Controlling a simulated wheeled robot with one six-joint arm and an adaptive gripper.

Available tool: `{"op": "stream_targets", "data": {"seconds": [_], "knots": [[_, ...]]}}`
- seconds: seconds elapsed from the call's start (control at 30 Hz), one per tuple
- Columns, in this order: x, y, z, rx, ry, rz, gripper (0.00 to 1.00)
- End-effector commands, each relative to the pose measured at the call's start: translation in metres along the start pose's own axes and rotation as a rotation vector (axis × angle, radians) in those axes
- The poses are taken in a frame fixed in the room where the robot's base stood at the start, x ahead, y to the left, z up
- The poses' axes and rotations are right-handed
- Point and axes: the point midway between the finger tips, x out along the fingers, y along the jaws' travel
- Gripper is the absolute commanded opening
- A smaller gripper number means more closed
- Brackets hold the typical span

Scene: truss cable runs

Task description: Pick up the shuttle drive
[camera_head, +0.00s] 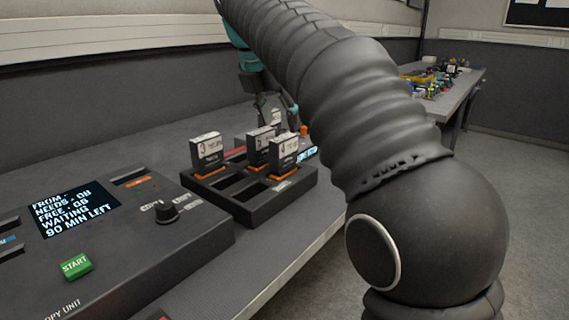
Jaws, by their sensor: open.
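Several upright drives with pale labels and orange bases stand in a black slotted rack (258,207). The drive marked 3 (207,153) is at the left, the drive marked 4 (283,154) is at the right front, and another drive (260,147) stands just behind it. A further pale-topped drive (277,117) shows partly behind these, at my gripper. I cannot tell which one is the shuttle drive. My gripper (276,110) is open over the rack's far side, with its fingers around or just above that rear drive. Contact cannot be told.
A copy unit (120,255) with a screen, knob (166,212) and green START button (76,265) stands at the left front. A small lit display (306,154) is behind the rack. My arm hides the right side. A cluttered table (440,100) stands further back.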

Motion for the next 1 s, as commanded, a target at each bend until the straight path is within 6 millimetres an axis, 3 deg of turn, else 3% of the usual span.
{"op": "stream_targets", "data": {"seconds": [0.2,0.47,0.7,1.0], "knots": [[0.028,-0.001,0.000,0.002,0.000,-0.001,0.58],[0.045,0.002,-0.001,0.002,0.000,-0.001,0.58],[0.078,0.006,-0.003,0.002,0.000,-0.001,0.58],[0.087,0.006,-0.002,0.002,0.000,0.001,0.58]]}}
